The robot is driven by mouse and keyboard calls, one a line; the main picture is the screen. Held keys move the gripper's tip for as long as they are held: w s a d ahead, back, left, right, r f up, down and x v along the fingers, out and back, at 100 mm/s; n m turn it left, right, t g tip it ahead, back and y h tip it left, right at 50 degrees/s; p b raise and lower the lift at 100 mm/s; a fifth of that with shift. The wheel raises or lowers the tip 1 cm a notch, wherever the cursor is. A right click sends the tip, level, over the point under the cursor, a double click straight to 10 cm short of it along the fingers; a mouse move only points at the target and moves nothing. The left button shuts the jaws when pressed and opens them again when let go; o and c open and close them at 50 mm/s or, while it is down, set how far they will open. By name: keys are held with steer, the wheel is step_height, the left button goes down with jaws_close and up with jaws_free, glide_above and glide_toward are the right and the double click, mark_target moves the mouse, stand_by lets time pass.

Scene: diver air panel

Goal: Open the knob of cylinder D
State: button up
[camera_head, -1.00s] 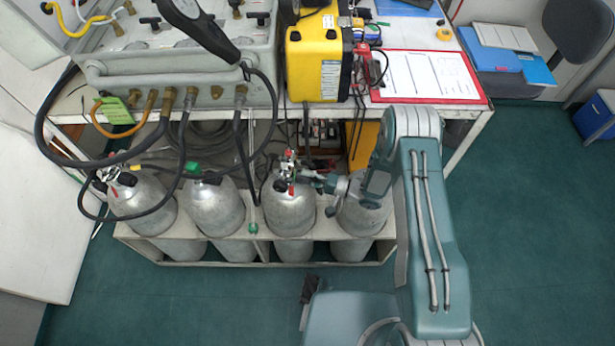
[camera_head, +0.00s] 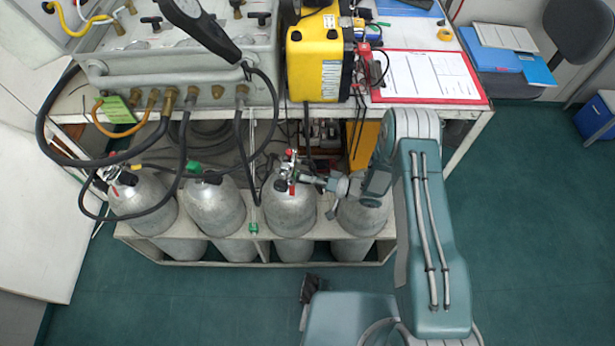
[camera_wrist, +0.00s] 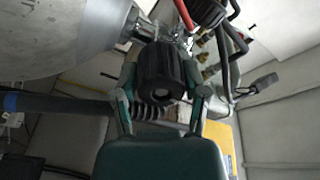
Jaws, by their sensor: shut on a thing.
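Several grey cylinders stand in a row in the head view, and no letters can be read on them. The third cylinder from the left (camera_head: 290,212) has a metal valve with red parts (camera_head: 289,162) on top. The cylinder's pale body (camera_wrist: 55,38) fills the upper left there. The fourth cylinder (camera_head: 360,220) is partly hidden under my arm.
A low rack (camera_head: 222,263) holds the cylinders. Above stand the grey panel (camera_head: 180,72) with hanging black hoses, a yellow box (camera_head: 313,65) and a red-edged sheet (camera_head: 425,75) on the table. A hose (camera_head: 272,120) hangs close to the third valve. Green floor (camera_head: 540,220) is free on the right.

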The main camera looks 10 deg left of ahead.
steer(key=shift+s+f, duration=0.15)
steer(key=shift+f, duration=0.1)
steer(key=o, duration=0.9)
steer(key=shift+o, duration=1.2)
steer(key=shift+a, duration=0.1)
steer(key=shift+r, duration=0.1)
steer(key=d, duration=1.2)
steer(key=shift+f, duration=0.4)
